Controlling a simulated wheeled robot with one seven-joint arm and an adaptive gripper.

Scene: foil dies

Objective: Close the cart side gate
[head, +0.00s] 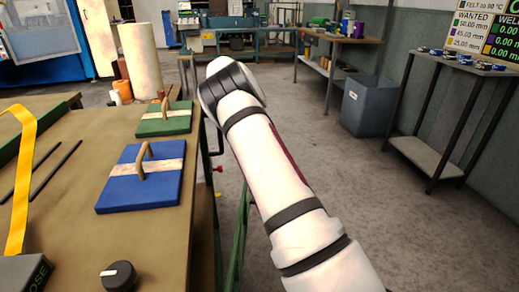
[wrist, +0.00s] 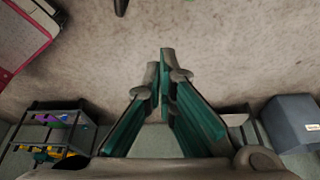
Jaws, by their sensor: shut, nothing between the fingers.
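The cart side gate is hard to make out. A green metal frame (head: 238,240) stands beside the workbench and may belong to the cart. My gripper (wrist: 167,58) is shut and empty over the grey floor, apart from the red panel. My arm hides the gripper in the head view.
A workbench (head: 80,225) at left holds a blue board (head: 120,190), a green board (head: 165,125) and a black knob (head: 118,276). A blue-grey bin (head: 366,105) and a shelf table (head: 425,155) stand at right. Floor between is clear.

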